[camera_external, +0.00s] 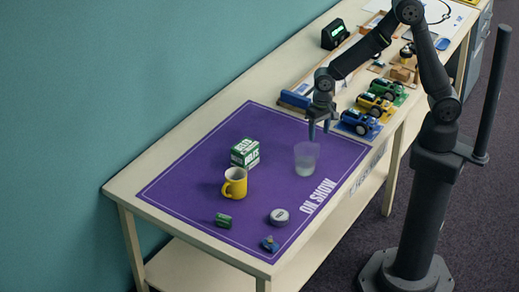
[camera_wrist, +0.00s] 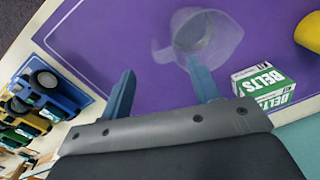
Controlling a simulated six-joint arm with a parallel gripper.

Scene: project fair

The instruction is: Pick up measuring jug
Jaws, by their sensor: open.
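The measuring jug (camera_external: 306,160) is clear, see-through plastic or glass and stands on the purple mat (camera_external: 190,190). In the wrist view the jug (camera_wrist: 207,33) shows at the top, beyond my fingertips, with its base seen through it. My gripper (camera_external: 319,130) points down above the mat, just behind and to the right of the jug in the external view. In the wrist view my gripper (camera_wrist: 160,82) has its two blue fingers spread apart with nothing between them. One fingertip overlaps the jug's lower edge in that picture. I cannot tell whether they touch.
A green and white belts box (camera_external: 245,152) and a yellow mug (camera_external: 234,184) stand left of the jug. A grey round item (camera_external: 279,217), a green item (camera_external: 223,220) and a small blue item (camera_external: 269,244) lie in front. Toy vehicles (camera_external: 373,108) line the right side.

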